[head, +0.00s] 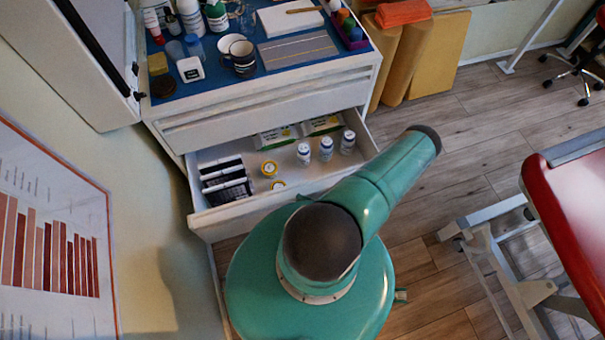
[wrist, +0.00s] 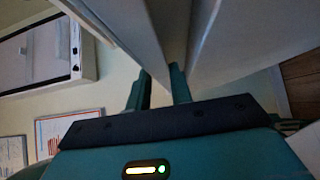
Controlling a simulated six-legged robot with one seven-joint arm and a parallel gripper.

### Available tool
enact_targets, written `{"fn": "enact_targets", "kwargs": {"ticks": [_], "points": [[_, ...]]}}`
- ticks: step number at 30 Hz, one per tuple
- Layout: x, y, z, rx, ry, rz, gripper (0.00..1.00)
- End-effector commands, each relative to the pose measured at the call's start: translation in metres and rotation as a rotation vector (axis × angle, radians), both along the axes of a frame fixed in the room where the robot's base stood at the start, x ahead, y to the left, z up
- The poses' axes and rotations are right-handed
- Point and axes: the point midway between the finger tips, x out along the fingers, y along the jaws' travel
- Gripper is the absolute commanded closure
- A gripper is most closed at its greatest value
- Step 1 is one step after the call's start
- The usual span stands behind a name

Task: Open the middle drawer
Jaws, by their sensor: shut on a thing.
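The white drawer cabinet (head: 265,100) stands at the back, with closed drawer fronts above one drawer that is pulled well out. This open drawer (head: 225,211) holds dark boxes, small bottles, jars and flat packs. In the wrist view, my gripper (wrist: 161,86) is shut with its two fingers at the edge of a white panel (wrist: 174,35), which looks like the open drawer's front. The exact grip point is partly hidden between the fingers. In the head view, my gripper is hidden behind my green arm, which covers the drawer's right front part.
The blue cabinet top (head: 220,55) bears mugs, bottles and a tray. Tan pads (head: 405,60) lean at the right of the cabinet. A red-topped couch (head: 570,195) stands at the right. A wall chart (head: 50,240) hangs at the left. Wooden floor (head: 480,115) is clear between.

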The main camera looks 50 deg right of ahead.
Motion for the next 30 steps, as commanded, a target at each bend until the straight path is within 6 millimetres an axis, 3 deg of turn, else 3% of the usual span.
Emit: {"fn": "enact_targets", "kwargs": {"ticks": [6,23,24,26,30], "points": [[-0.013,0.007,-0.005,0.001,0.021,0.000,1.00],[-0.017,0.009,-0.006,-0.001,0.021,-0.001,1.00],[-0.018,0.009,-0.006,-0.001,0.022,-0.002,0.75],[-0.018,0.010,-0.006,-0.001,0.021,-0.001,0.63],[-0.017,0.010,-0.004,0.000,0.016,0.000,0.60]]}}
